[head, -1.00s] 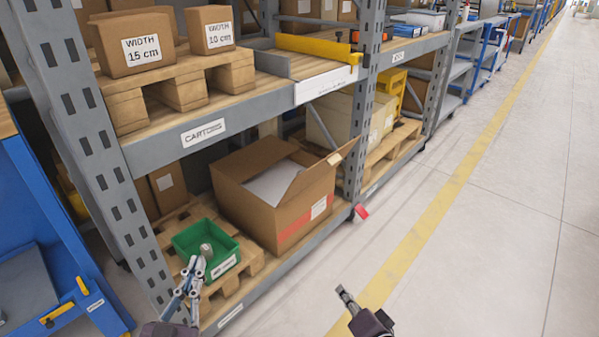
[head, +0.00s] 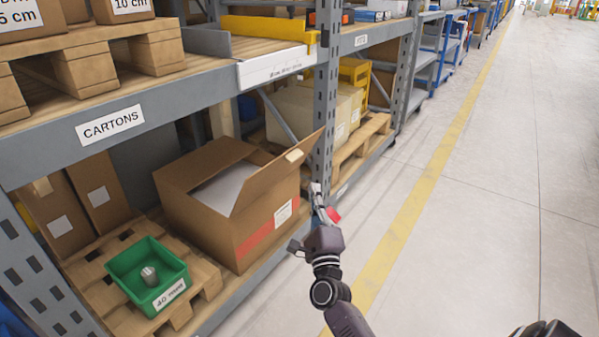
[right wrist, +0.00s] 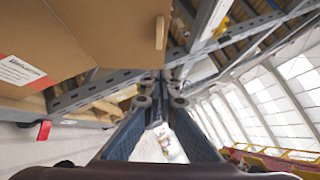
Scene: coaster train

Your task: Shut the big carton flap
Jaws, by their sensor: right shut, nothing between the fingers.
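The big brown carton (head: 225,235) stands on the lower rack level, its top open and pale content inside. Its big flap (head: 272,172) is raised and slants up to the right, with a small light tab (head: 293,155) near its edge. My right gripper (head: 317,190) is shut and empty, just right of the carton and below the flap's outer corner, apparently apart from it. In the right wrist view the shut fingers (right wrist: 163,92) point past the carton (right wrist: 85,35), whose tab (right wrist: 160,33) shows above them. My left gripper is out of the head view.
A rack upright (head: 325,110) stands close behind my right gripper. A red tag (head: 334,215) hangs near it. A green bin (head: 150,262) with a metal part sits left of the carton on a pallet. The aisle floor (head: 480,230) at right is clear.

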